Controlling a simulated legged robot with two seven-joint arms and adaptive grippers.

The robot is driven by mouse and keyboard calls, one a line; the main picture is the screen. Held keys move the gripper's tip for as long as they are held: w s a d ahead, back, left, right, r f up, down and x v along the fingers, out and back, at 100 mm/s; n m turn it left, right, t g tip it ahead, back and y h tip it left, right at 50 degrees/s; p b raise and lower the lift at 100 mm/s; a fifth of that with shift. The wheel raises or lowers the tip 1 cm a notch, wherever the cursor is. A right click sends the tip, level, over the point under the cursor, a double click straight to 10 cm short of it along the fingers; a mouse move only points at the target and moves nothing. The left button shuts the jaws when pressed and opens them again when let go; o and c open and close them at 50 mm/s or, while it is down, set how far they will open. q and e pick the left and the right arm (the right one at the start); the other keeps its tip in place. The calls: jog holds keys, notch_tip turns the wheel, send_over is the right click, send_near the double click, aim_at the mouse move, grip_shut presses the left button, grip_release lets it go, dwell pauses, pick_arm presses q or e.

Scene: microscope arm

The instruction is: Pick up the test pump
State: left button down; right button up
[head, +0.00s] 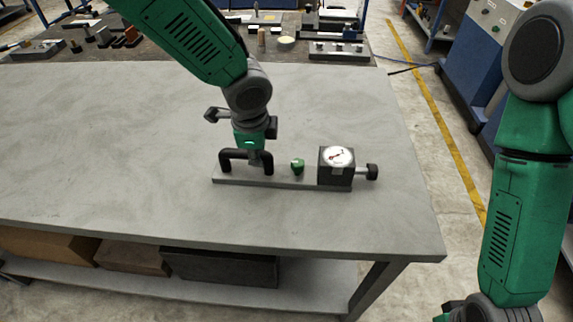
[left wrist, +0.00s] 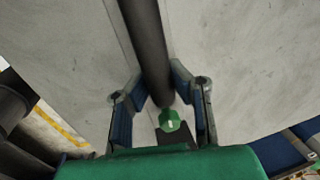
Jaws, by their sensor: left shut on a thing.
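The test pump (head: 305,183) is a grey base plate with a black handle, a green knob (head: 297,166), a black block with a round white gauge (head: 339,157), and a black side knob. It stands on the grey table in the head view. My left gripper (head: 262,163) comes down from above at the black handle and is shut on it. In the left wrist view the black handle (left wrist: 146,45) runs between the two fingers (left wrist: 160,98), with the green knob (left wrist: 169,120) beyond. My right arm is at the right of the head view; its gripper is mostly cut off at the bottom edge.
The grey table (head: 90,140) is clear around the pump, with its right edge not far from the side knob. A dark bench (head: 60,50) with tools stands behind. Boxes (head: 215,266) lie on the shelf below. A blue cabinet (head: 490,60) stands at the right back.

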pick_arm(q)
jog(key=shift+d+r, duration=0.1)
jog(key=shift+d+r, duration=0.1)
jog(key=shift+r, duration=0.2)
notch_tip(320, 180, up, 9)
jog(key=shift+r+p, duration=0.2)
jog(key=shift+p, duration=0.15)
jog(key=shift+a+f+b, duration=0.2)
jog(key=shift+f+b, duration=0.8)
jog(key=shift+f, duration=1.25)
jog(key=shift+a+f+b, duration=0.15)
jog(key=shift+f+b, duration=0.8)
jog(key=shift+f, duration=1.25)
jog(key=shift+s+f, duration=0.1)
jog(key=shift+f, duration=0.45)
